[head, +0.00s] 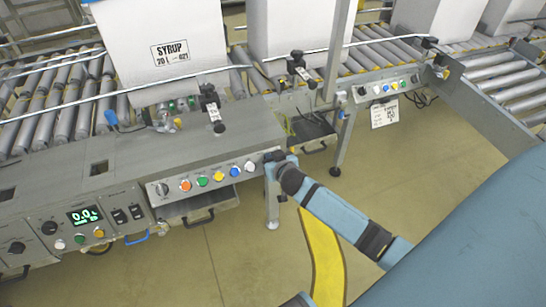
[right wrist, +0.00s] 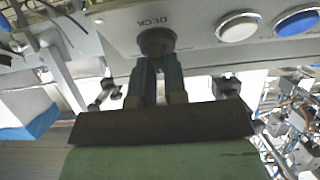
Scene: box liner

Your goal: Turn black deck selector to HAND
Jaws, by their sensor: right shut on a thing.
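The black deck selector (right wrist: 157,41) is a round knob under the label DECK on a grey panel in the right wrist view. My right gripper (right wrist: 158,60) has its two fingers shut on the knob from the front. Which position the selector points to cannot be read. My left gripper is not in view.
A white button (head: 249,166) and a blue button (head: 235,171) sit beside my right gripper, with several other coloured buttons further left. Another black knob (head: 162,189) is at the panel's left end. A white SYRUP box (head: 165,45) stands on the rollers behind.

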